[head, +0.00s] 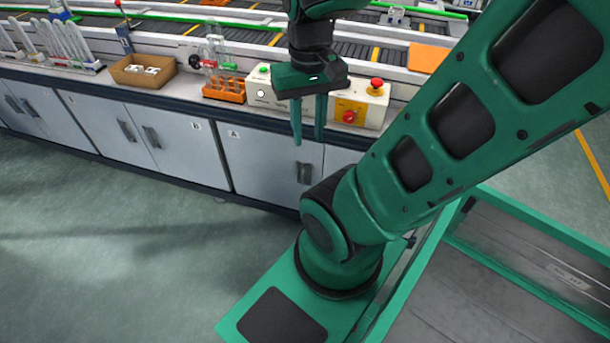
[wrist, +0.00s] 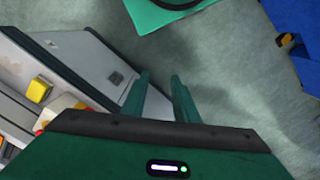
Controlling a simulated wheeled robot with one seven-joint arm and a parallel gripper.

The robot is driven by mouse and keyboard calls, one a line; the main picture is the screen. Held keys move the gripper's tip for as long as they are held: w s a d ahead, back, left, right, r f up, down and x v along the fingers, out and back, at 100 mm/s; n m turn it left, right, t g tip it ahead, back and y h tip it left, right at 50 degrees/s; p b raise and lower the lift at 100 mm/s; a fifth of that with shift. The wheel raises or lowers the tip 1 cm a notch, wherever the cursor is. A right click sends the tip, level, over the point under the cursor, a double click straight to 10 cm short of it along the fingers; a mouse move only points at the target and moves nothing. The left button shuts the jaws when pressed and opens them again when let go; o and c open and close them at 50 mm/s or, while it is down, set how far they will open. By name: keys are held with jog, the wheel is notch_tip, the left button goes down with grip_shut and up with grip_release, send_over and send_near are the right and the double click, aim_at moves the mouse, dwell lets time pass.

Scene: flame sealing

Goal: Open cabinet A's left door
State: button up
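Cabinet A's left door (head: 262,160) is a pale grey panel under the counter, with a small "A" label at its upper left. It looks shut and flush with its neighbour. Its dark upright handle (head: 304,173) is near the door's right edge, just below my fingertips in the head view. My gripper (head: 308,139) points down in front of the counter, fingers apart and empty. My arm hides the cabinet's right part.
A control box with red buttons (head: 360,105), an orange tube rack (head: 224,92) and a cardboard box (head: 143,71) stand on the counter. Cabinet B (head: 175,140) is to the left. The floor (head: 130,245) in front is clear.

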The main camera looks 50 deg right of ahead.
jog(key=w+d+f+m+h, duration=0.3)
jog(key=w+d+f, duration=0.9)
jog(key=d+f, duration=0.2)
jog(key=w+d+f+t, duration=0.1)
jog(key=w+d+f, duration=0.1)
jog(key=f, duration=0.9)
jog(key=w+d+f+m, duration=0.1)
jog(key=w+d+f, duration=0.2)
jog(key=f, duration=0.9)
jog(key=w+d+f+t, duration=0.1)
jog(key=w+d+f, duration=0.1)
jog(key=f, duration=0.9)
jog(key=shift+w+d+f+m+t+h, duration=0.2)
jog(key=shift+d+f+m+t+h, duration=0.1)
jog(key=shift+d+f+m+h, duration=0.1)
grip_shut()
